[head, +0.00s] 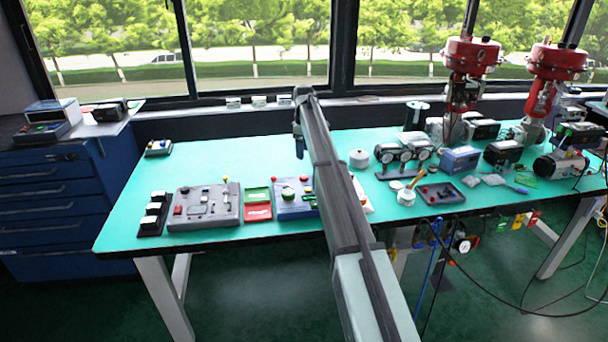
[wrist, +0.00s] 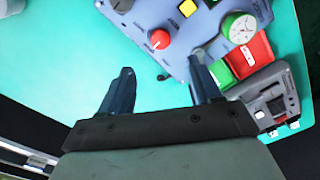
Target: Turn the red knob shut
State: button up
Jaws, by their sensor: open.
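The red knob (wrist: 159,39) is round with a white pointer mark and sits on a blue-grey panel (wrist: 165,62). In the head view the blue panel (head: 290,213) lies near the table's front edge, partly behind my arm. My gripper (wrist: 162,62) is open, with nothing between its fingers. In the wrist view the knob appears just beyond the gap between the fingertips, apart from both. In the head view my gripper (head: 300,153) hangs above the table, behind the panel.
A green round dial (wrist: 238,27) and a yellow button (wrist: 187,8) share the panel. A red and green block (head: 258,212) and a grey control box (head: 203,207) stand to its left. Gauges (head: 403,152) stand to the right. The green table (head: 215,160) is clear behind the boxes.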

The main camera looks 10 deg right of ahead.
aim_at(304, 176)
notch_tip(304, 176, down, 11)
jog(key=shift+f, duration=0.1)
dwell(0.4)
jog(key=shift+c, duration=0.3)
jog(key=c, duration=1)
